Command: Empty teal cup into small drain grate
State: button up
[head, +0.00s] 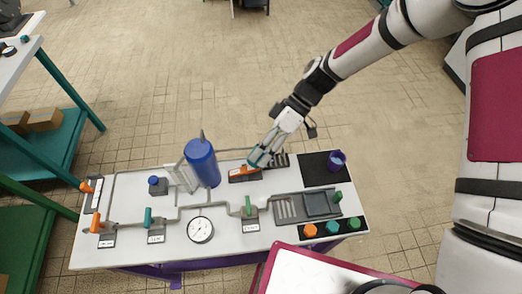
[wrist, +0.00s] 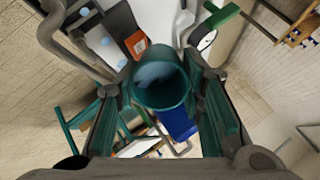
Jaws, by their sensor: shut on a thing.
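My gripper (head: 260,157) is over the back of the white bench, right of the blue tank. In the wrist view its two fingers (wrist: 163,100) are shut on the teal cup (wrist: 162,103), with the cup's open mouth facing the camera. A pale bluish patch shows inside the cup; I cannot tell whether it is liquid. In the head view the cup is hard to separate from the teal fingers. A dark slotted grate (head: 282,160) lies just right of the gripper. A larger plate with pale slots (head: 286,208) sits nearer the front. I cannot tell which is the small drain grate.
The blue tank (head: 202,163) stands close left of the gripper. A purple-blue cup (head: 337,160) stands on a black mat (head: 317,170) at the right. A green handle (head: 248,206) and a gauge (head: 200,230) are nearer the front.

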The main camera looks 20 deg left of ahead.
jog(key=shift+w+f+g+y+b, duration=0.1)
jog(key=shift+f+g+y+b, duration=0.1)
jog(key=shift+g+y+b, duration=0.5)
jog(key=shift+w+f+g+y+b, duration=0.15)
jog(key=shift+g+b, duration=0.35)
jog(key=shift+b, duration=0.55)
jog(key=shift+w+d+r+g+y+b, duration=0.15)
jog(key=shift+g+y+b, duration=0.4)
jog(key=shift+g+b, duration=0.45)
jog(key=shift+w+d+r+g+y+b, duration=0.1)
jog(key=shift+g+y+b, duration=0.45)
jog(key=shift+b, duration=0.75)
jog(key=shift+c, duration=0.2)
